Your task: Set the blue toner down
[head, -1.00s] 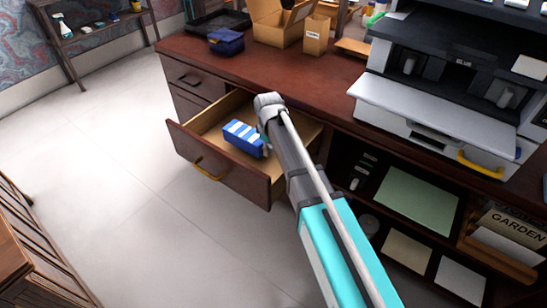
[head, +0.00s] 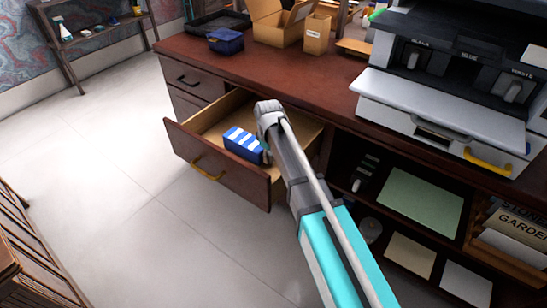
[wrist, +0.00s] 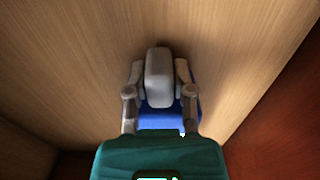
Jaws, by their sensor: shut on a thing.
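The blue toner (head: 238,143) has a blue body with white stripes in the head view. It is inside the open drawer (head: 213,170), near the front panel. My gripper (head: 266,154) is at the toner's right end, partly hidden by my arm. In the wrist view, my gripper (wrist: 158,82) has a finger on each side of a grey grip, shut on it. The toner's blue body (wrist: 170,117) shows below and beside the grip. The pale wooden drawer floor (wrist: 70,60) lies beyond it. I cannot tell if the toner touches this floor.
The drawer's wooden sides surround the toner, with bare floor around it. A printer (head: 440,105) with open bay stands on the desk (head: 300,75) at right. A blue box (head: 226,41) and an open carton (head: 275,28) sit at the back.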

